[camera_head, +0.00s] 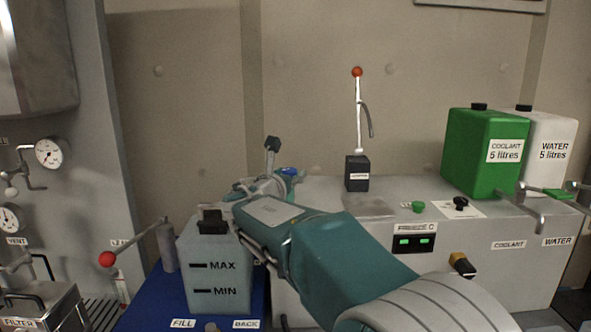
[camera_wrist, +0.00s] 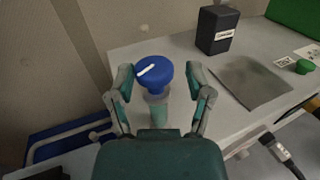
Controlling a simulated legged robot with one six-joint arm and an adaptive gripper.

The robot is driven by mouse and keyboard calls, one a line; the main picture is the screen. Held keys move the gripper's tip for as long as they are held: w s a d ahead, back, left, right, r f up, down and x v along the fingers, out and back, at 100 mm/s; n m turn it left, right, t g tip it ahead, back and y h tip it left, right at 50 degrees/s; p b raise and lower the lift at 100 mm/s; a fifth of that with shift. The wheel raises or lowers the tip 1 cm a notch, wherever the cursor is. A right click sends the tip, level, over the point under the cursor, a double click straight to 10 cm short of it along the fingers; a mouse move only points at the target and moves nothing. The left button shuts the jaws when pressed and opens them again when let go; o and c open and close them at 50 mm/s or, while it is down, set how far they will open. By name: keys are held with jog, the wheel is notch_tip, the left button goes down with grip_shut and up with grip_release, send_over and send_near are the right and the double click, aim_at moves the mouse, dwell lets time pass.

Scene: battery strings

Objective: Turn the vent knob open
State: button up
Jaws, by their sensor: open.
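A round blue knob (camera_wrist: 154,71) with a white line across its top stands on a pale stem in the wrist view. The line slants, its right end higher. I see no label on this knob. My gripper (camera_wrist: 160,78) is open, with one finger on each side of the knob; I cannot tell whether either finger touches it. In the head view, a bit of the blue knob (camera_head: 289,171) shows past my gripper (camera_head: 268,184), which hides most of it. A VENT label (camera_head: 17,241) is on the left panel, below a gauge.
A grey bench (camera_head: 500,225) carries a black box with a red-tipped lever (camera_head: 357,172), a green coolant can (camera_head: 481,165) and a white water can (camera_head: 553,155). A MAX/MIN tank (camera_head: 213,278) stands on a blue base (camera_head: 160,300), near a red-ended lever (camera_head: 107,259).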

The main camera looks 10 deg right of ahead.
aim_at(294, 170)
jog(key=w, duration=0.3)
jog(key=shift+d, duration=0.15)
jog(key=shift+w+d, duration=0.1)
jog(key=shift+d, duration=0.6)
jog(key=shift+a, duration=0.1)
grip_shut()
jog(key=shift+a, duration=0.1)
jog(key=shift+m+g+h, duration=0.3)
jog(key=shift+h, duration=0.1)
jog(key=shift+f+m+g+h, duration=0.1)
jog(key=shift+m+g+h, duration=0.5)
jog(key=shift+h, duration=0.1)
jog(key=m+g+h, duration=0.3)
jog(key=g, duration=0.1)
jog(key=shift+s+d, duration=0.25)
jog(key=shift+s+d+m+g+h, duration=0.15)
jog(key=shift+m+g+h, duration=0.3)
jog(key=shift+m+g, duration=0.6)
jog(key=shift+s+a+m+g+h, duration=0.1)
jog(key=shift+m+g+h, duration=0.5)
jog(key=shift+g, duration=0.8)
jog(key=shift+s+d+m+g+h, duration=0.15)
jog(key=shift+m+g+h, duration=0.2)
jog(key=shift+m+g, duration=0.75)
jog(key=shift+g, duration=0.45)
